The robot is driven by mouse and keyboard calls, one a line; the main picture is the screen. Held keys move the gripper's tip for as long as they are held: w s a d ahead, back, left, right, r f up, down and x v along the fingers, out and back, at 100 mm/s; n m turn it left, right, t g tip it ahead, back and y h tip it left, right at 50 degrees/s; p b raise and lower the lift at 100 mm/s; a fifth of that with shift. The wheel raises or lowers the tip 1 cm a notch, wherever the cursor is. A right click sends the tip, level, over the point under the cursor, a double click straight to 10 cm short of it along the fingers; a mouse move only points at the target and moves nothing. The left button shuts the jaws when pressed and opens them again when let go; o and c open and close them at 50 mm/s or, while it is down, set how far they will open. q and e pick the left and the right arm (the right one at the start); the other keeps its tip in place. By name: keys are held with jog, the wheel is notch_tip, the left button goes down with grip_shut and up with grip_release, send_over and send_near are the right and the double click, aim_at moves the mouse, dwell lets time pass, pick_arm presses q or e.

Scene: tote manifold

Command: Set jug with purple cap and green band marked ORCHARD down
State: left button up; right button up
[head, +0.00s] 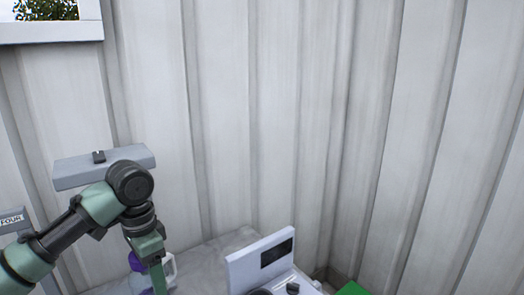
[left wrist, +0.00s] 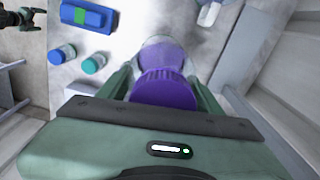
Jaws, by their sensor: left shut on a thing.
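The jug with the purple cap (left wrist: 165,88) is between the fingers of my left gripper (left wrist: 163,82) in the left wrist view. Its pale, clear body (left wrist: 164,42) shows beyond the cap. In the head view the jug (head: 168,269) is at the lower left, partly hidden by my left gripper (head: 156,277), which points down and is shut on it. No green band or ORCHARD lettering is visible. I cannot tell whether the jug's base touches the grey surface (head: 215,250). A dark gripper-like shape (left wrist: 22,18), probably my right gripper, is at the wrist view's upper left; its jaws are unclear.
A white device (head: 262,262) stands right of the jug in the head view. A green object (head: 352,289) is at the bottom edge. In the wrist view, a blue item (left wrist: 86,15), two small capped bottles (left wrist: 62,54) (left wrist: 94,64) and a white bottle (left wrist: 208,14) lie around.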

pick_arm(q)
jog(key=s+d+f+n, duration=0.1)
jog(key=s+f+n, duration=0.1)
jog(key=s, duration=0.3)
jog(key=s+d+f+n, duration=0.2)
jog(key=s+n, duration=0.2)
jog(key=s, duration=0.2)
jog(key=s+d+f+n+b, duration=0.1)
jog(key=s+d+f+n, duration=0.1)
jog(key=s, duration=0.3)
jog(key=shift+s+d+f+n, duration=0.25)
jog(key=shift+f+n, duration=0.25)
jog(key=shift+f, duration=0.05)
jog(key=shift+a, duration=0.1)
